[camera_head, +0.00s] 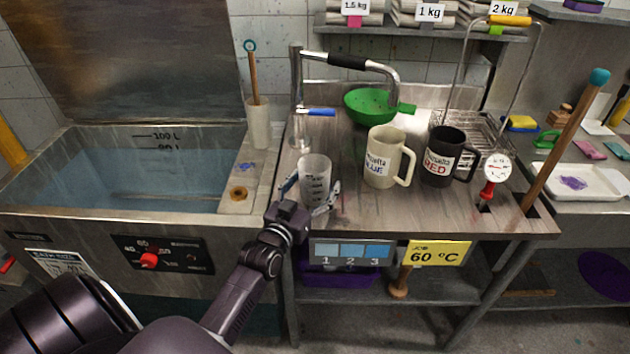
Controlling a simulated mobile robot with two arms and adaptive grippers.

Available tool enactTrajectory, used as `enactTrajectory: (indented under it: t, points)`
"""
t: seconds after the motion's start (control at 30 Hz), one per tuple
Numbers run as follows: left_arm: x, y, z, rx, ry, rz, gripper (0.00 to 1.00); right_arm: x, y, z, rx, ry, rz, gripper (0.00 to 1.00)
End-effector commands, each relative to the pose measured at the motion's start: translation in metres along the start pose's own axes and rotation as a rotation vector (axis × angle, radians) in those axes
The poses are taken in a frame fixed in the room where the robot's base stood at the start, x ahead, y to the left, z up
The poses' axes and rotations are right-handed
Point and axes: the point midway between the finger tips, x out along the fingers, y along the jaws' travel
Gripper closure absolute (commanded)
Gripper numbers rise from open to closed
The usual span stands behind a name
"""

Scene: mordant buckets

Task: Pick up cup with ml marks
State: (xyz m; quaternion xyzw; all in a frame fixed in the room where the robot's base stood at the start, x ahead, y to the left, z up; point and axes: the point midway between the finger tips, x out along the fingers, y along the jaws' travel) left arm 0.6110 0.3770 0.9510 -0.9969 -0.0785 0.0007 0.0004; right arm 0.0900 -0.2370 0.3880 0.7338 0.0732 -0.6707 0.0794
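The clear cup with ml marks (315,172) stands upright at the left front of the wooden worktop, its dark graduation lines facing me. My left gripper (313,188) is at the front of the cup, with one finger on its left side and the other on its right. The fingers look spread; contact with the cup cannot be told. My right gripper is not in view.
A cream BLUE mug (383,158) and a dark RED mug (440,160) stand right of the cup. A water-filled basin (150,178) is left. The worktop's front middle is clear.

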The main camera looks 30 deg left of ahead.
Motion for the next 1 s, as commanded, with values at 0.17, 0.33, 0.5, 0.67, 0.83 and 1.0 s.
enactTrajectory:
  t: [0.17, 0.33, 0.5, 0.67, 0.83, 1.0]
  points:
    - [0.002, 0.0, 0.0, 0.0, 0.0, 0.0, 0.26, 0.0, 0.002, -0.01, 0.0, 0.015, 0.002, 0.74]
    - [0.002, 0.0, 0.0, 0.0, 0.0, 0.0, 0.37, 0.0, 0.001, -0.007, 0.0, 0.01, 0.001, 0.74]
    - [0.002, 0.0, 0.0, -0.001, 0.0, 0.0, 0.55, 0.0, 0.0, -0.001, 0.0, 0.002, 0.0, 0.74]
    - [0.001, 0.0, 0.0, -0.001, 0.0, 0.0, 0.73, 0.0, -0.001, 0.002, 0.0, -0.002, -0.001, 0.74]
    - [0.002, 0.0, -0.001, -0.001, 0.003, 0.0, 0.8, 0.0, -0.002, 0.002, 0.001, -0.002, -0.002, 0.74]
    - [0.002, 0.0, -0.002, -0.001, 0.003, 0.0, 0.8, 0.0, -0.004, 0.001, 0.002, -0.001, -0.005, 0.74]
